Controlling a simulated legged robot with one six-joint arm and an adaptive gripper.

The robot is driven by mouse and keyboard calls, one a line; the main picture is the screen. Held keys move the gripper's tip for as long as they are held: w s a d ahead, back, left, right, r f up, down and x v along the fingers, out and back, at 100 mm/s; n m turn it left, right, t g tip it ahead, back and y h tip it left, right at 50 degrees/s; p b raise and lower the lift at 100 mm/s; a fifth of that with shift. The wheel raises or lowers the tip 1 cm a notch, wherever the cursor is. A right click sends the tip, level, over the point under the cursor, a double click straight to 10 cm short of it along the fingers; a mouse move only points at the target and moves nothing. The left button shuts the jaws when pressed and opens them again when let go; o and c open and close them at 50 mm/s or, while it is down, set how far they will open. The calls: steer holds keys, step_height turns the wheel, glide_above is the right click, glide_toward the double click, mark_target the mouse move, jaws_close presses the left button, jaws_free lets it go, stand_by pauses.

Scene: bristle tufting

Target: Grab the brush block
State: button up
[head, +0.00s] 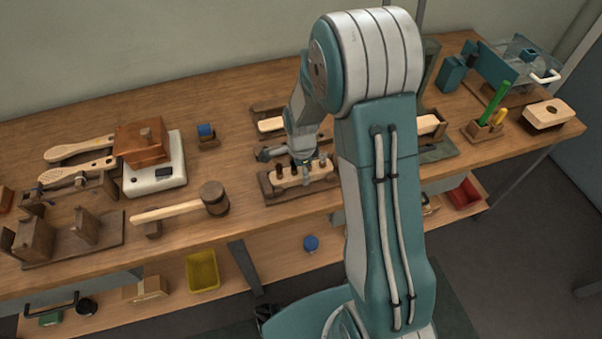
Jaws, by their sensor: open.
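A pale wooden block (298,176) with several dark round spots or tufts along its top sits in a dark wooden holder (272,192) near the front of the bench; it looks like the brush block. My gripper (290,158) is open, pointing down just above and behind this block. Whether the fingers touch it cannot be told. A plain pale block (270,124) lies in another holder behind. Another pale block (428,124) shows right of my arm. My arm hides the middle of the bench between them.
A mallet (180,210) lies left of the holder. A white scale (155,177) bears a brown wooden block (141,145). A pen holder (482,130) and a block with a hole (548,113) stand at right. A yellow bin (202,271) is on the lower shelf.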

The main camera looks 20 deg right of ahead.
steer(key=c, duration=1.2)
steer(key=shift+c, duration=0.2)
